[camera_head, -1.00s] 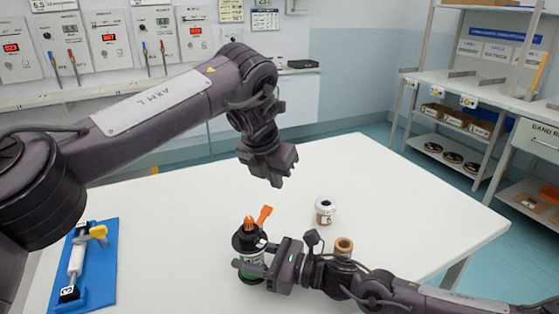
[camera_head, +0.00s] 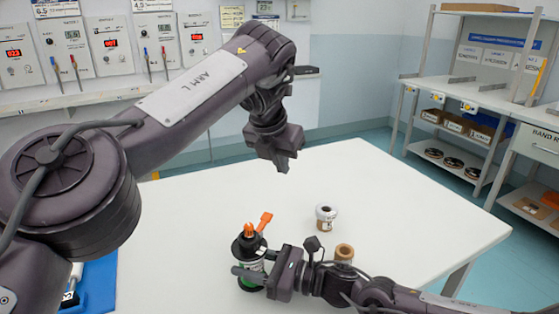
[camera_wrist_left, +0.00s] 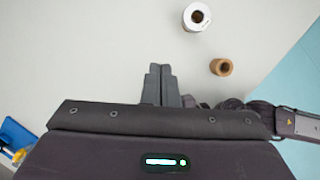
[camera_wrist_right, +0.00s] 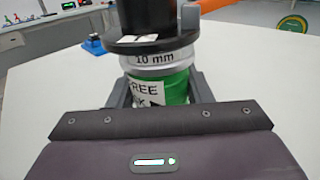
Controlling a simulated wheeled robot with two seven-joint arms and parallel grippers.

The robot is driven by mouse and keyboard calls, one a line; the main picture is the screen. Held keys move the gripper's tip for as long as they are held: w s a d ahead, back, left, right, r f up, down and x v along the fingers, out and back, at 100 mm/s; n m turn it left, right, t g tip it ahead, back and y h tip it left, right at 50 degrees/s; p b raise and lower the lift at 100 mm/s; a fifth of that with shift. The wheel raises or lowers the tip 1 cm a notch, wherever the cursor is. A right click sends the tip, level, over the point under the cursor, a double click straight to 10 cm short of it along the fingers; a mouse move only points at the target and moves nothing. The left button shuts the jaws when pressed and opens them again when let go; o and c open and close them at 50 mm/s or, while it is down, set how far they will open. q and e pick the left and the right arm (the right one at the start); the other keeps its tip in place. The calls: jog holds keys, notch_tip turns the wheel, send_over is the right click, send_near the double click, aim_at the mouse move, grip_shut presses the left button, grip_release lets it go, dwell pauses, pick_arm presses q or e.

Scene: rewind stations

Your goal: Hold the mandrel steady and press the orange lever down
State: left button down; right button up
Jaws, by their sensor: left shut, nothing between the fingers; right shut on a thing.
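The mandrel (camera_head: 249,262) stands upright on the white table, with a black top, an orange tip and a green lower body. It also shows in the right wrist view (camera_wrist_right: 157,72), with "10 mm" on its pale band. The orange lever (camera_head: 264,221) sticks up and to the right from its top. My right gripper (camera_head: 250,276) is shut around the green body, a finger on each side. My left gripper (camera_head: 284,168) is shut and empty, in the air above and to the right of the lever. Its closed fingers show in the left wrist view (camera_wrist_left: 161,84).
A white roll (camera_head: 326,217) and a brown roll (camera_head: 344,252) stand right of the mandrel, the brown one close behind my right arm. A blue fixture (camera_head: 99,285) lies at the left, partly hidden by my left arm. The table's right side is clear.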

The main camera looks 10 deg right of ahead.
aim_at(266, 216)
pick_arm(q)
jog(key=c, duration=1.8)
grip_release()
jog(key=shift+o, duration=1.2)
jog(key=shift+s+a+r, duration=0.1)
jog(key=shift+a+r, duration=0.1)
jog(key=shift+r, duration=0.05)
jog(key=shift+o, duration=1)
jog(key=s+a+r, duration=0.2)
jog(key=s+a, duration=0.1)
jog(key=shift+s+a, duration=0.1)
jog(key=shift+s, duration=0.2)
jog(key=s+a, duration=0.3)
jog(key=s, duration=0.2)
jog(key=x, duration=1.1)
jog(key=shift+s+f, duration=0.15)
jog(key=shift+f, duration=0.3)
